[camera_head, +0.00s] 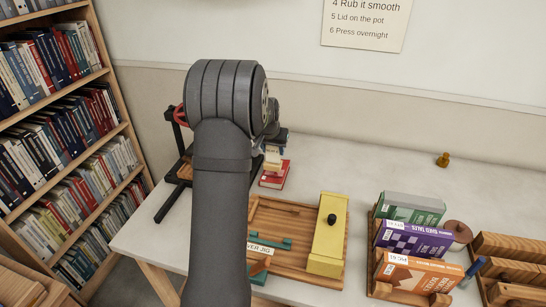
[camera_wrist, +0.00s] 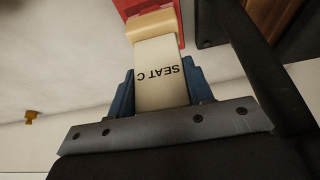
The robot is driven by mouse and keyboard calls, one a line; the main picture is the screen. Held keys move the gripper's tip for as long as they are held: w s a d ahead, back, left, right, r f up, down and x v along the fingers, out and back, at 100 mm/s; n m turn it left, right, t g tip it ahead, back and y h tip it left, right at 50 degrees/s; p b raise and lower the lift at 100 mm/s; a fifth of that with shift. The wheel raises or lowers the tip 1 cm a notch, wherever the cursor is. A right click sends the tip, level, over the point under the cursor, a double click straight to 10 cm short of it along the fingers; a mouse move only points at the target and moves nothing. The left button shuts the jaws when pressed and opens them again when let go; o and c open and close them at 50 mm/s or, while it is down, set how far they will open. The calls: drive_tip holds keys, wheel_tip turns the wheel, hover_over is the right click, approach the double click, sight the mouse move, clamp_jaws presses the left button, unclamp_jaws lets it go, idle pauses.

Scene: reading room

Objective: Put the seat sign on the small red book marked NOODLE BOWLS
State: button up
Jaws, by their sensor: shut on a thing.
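My gripper (camera_head: 275,143) is shut on the cream seat sign (camera_head: 272,158), just above the small red book (camera_head: 276,176) at the back of the table. In the wrist view the blue fingers of my gripper (camera_wrist: 162,92) hold the sign (camera_wrist: 160,60) from both sides, and its lettering SEAT C reads upside down. The red book (camera_wrist: 136,7) shows behind the sign's far end. The sign's lower end overlaps the book in both views; I cannot tell whether they touch. The book's title cannot be read. My arm hides part of the area left of it.
A wooden tray (camera_head: 296,267) with a yellow block (camera_head: 329,235) lies in front of the book. A rack with boxed books (camera_head: 412,240) stands to the right. A black press frame (camera_head: 178,180) is behind my arm. A small brass piece (camera_head: 443,160) stands at the back right, with bare table around it.

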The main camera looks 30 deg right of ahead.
sight(273, 155)
drive_tip(key=shift+f, duration=1.7)
drive_tip(key=shift+f, duration=0.15)
drive_tip(key=o, duration=1.3)
drive_tip(key=v, duration=1.2)
